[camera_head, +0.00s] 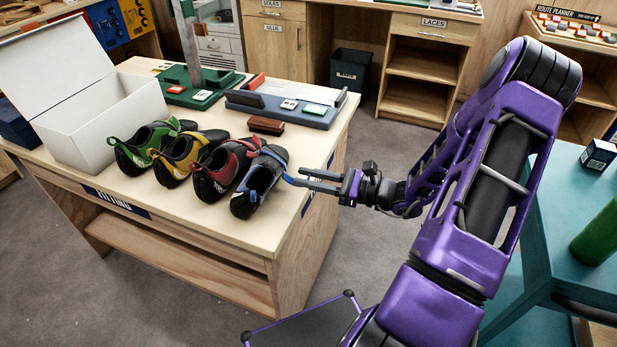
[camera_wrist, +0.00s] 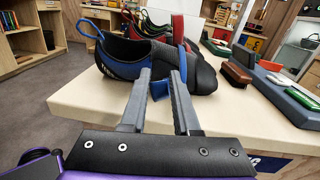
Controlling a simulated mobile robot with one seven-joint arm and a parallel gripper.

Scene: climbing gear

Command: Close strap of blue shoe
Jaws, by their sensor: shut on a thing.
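The blue shoe (camera_head: 257,184) is black and blue and stands at the right end of a row of shoes on the fitting table. In the wrist view the blue shoe (camera_wrist: 118,58) lies side-on with a blue heel loop at its left. My gripper (camera_head: 298,180) reaches in from the right at the shoe's side. Its fingers are shut on the blue strap (camera_head: 284,179). The strap end (camera_wrist: 159,88) shows between the fingertips (camera_wrist: 160,85) in the wrist view. The strap stretches out from the shoe's side toward my gripper.
Red (camera_head: 224,167), yellow (camera_head: 181,155) and green (camera_head: 142,147) shoes stand close on the left. A white open box (camera_head: 95,125) is behind them. A brown brush (camera_head: 266,125) and a grey-blue tray (camera_head: 290,112) lie farther back. The table's right corner is clear.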

